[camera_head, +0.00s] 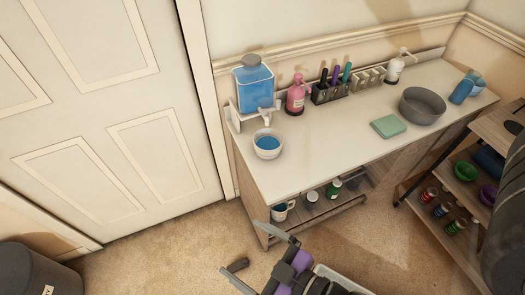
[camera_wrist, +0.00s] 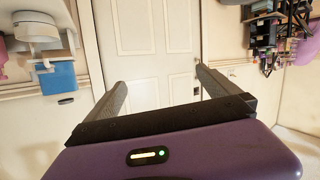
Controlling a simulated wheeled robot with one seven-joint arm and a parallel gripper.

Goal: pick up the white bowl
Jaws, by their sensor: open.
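The white bowl (camera_head: 267,149), with a blue inside or contents, stands upright on the near left part of the white counter (camera_head: 315,150). It is just in front of the blue water dispenser (camera_head: 254,85). My gripper (camera_head: 247,250) is below and in front of the counter's left end, apart from the bowl. In the wrist view my gripper (camera_wrist: 160,78) is open, with nothing between its fingers, and faces the door. That view is upside down. A white round shape (camera_wrist: 35,28) at its upper left looks like the bowl, near the dispenser (camera_wrist: 57,78).
A pink bottle (camera_head: 296,97), a pen holder (camera_head: 330,92), a green sponge or cloth (camera_head: 388,126) and a grey basin (camera_head: 422,106) stand on the counter. A lower shelf holds a mug (camera_head: 280,212) and cans. The door (camera_head: 110,110) is left; carpet is clear before it.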

